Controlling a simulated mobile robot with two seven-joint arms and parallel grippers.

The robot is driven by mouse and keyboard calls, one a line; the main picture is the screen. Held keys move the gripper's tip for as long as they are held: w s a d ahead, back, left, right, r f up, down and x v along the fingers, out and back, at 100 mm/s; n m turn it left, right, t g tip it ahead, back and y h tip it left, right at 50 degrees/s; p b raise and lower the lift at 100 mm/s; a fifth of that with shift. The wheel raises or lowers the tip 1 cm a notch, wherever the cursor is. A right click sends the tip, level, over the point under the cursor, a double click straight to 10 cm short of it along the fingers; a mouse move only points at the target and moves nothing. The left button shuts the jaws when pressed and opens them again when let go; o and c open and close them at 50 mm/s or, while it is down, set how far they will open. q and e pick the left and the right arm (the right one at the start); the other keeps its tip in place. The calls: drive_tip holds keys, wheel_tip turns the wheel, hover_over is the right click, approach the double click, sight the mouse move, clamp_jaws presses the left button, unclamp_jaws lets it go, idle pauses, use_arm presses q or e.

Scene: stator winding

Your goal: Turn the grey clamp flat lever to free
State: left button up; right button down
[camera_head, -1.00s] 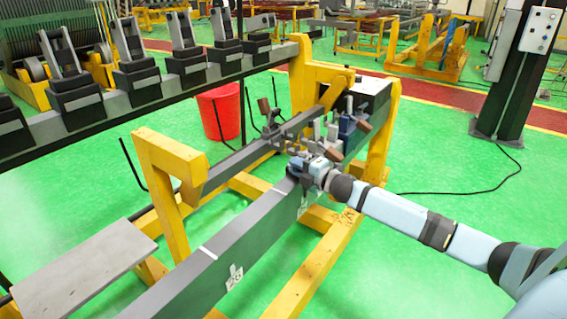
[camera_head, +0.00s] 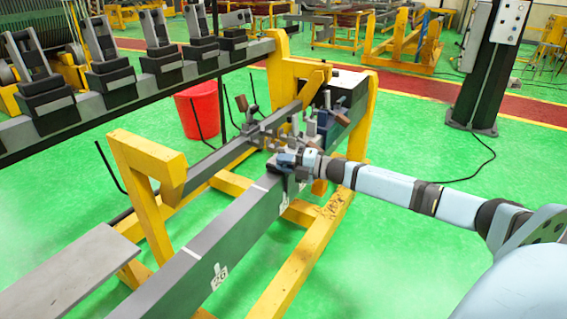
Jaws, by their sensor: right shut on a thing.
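A cluster of clamp parts sits at the far end of the long dark beam (camera_head: 232,236), by the yellow end frame. The grey clamp (camera_head: 279,166) shows as a small grey block on top of the beam. My right gripper (camera_head: 288,161) is at this clamp, with its arm coming in from the right. It is shut on what appears to be the clamp's flat lever. The lever is small and mostly hidden by the gripper, so I cannot tell its angle. My left gripper is not in view.
Levers with brown handles (camera_head: 324,120) stand close behind my right gripper. The yellow frame (camera_head: 361,125) rises behind it. A red bucket (camera_head: 198,110) stands on the green floor to the left.

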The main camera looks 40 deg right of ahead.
drive_tip(key=c, duration=1.4)
unclamp_jaws()
drive_tip(key=shift+s, duration=0.1)
drive_tip(key=v, duration=1.3)
drive_tip(key=shift+s+d+p, duration=0.25)
drive_tip(key=shift+d+p, duration=0.05)
drive_tip(key=shift+p, duration=0.15)
